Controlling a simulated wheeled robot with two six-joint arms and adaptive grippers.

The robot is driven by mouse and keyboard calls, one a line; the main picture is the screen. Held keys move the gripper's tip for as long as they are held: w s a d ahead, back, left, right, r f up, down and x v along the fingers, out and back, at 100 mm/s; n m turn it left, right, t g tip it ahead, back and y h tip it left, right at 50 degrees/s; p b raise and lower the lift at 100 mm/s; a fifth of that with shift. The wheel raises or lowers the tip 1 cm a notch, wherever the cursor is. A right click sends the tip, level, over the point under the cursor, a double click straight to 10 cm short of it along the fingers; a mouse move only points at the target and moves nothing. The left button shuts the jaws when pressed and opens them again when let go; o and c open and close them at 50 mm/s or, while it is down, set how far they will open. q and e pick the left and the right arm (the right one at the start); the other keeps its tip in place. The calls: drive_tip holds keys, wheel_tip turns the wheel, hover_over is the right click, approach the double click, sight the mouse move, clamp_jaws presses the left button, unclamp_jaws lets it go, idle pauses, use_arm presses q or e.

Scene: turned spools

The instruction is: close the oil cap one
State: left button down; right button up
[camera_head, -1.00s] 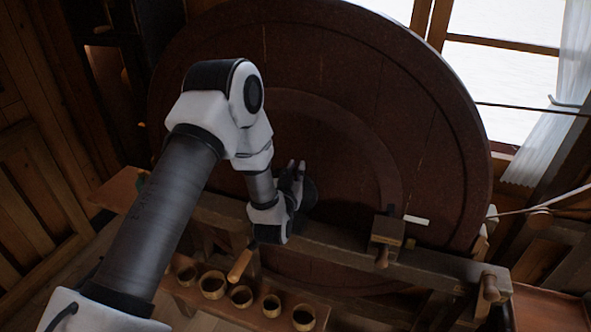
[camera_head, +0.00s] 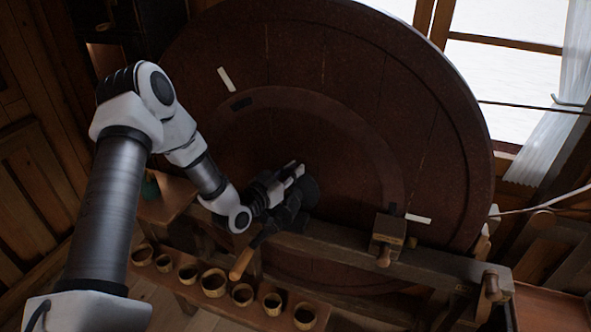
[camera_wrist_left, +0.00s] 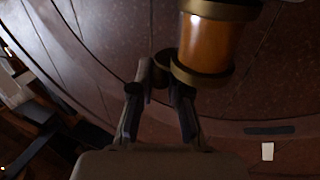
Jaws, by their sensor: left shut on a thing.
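In the left wrist view an amber cylinder (camera_wrist_left: 208,45) with dark brass ends stands close beyond my fingers; it looks like an oil cup. A small round brass piece (camera_wrist_left: 162,66) sticks out beside its nearer end and looks like part of the oil cap. My left gripper (camera_wrist_left: 163,80) has its fingertips on either side of this piece and is shut on it. In the head view my left gripper (camera_head: 295,168) is at the dark hub in front of the large wheel, and hides the cup and cap. Whether the cap is open or closed cannot be told. My right gripper is out of view.
The large dark brown wheel (camera_head: 380,110) fills the space behind the gripper. A wooden beam (camera_head: 340,243) with a block (camera_head: 388,233) runs in front of it. A tool with a wooden handle (camera_head: 242,262) juts below the gripper. Several small cups (camera_head: 188,272) line a low shelf.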

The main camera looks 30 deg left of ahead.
sight(281, 180)
use_arm(q)
drive_tip(key=m+h, duration=0.1)
drive_tip(key=h, duration=0.1)
drive_tip(key=m+g+h, duration=0.1)
drive_tip(key=h, duration=0.1)
drive_tip(key=s+a+m+h, duration=0.1)
drive_tip(key=shift+m+g+h, duration=0.3)
drive_tip(key=shift+h, duration=0.1)
drive_tip(key=m+h, duration=0.1)
drive_tip(key=m+g+h, duration=0.1)
drive_tip(key=g+h, duration=0.1)
drive_tip(key=shift+s+a+m, duration=0.25)
drive_tip(key=shift+s+m, duration=0.1)
drive_tip(key=shift+m, duration=0.05)
drive_tip(key=m+g+h, duration=0.1)
drive_tip(key=h, duration=0.1)
drive_tip(key=m+g+h+b, duration=0.1)
drive_tip(key=m+g+h, duration=0.1)
drive_tip(key=shift+s+a+f+g, duration=0.2)
drive_tip(key=shift+a+g, duration=0.1)
drive_tip(key=shift+a, duration=0.1)
drive_tip(key=shift+s+a+r+m+g+h+b, duration=0.1)
drive_tip(key=shift+a+r+m+g+h+b, duration=0.1)
drive_tip(key=shift+m+g+h+b, duration=0.55)
drive_tip(key=shift+g, duration=0.45)
drive_tip(key=c, duration=1.1)
unclamp_jaws()
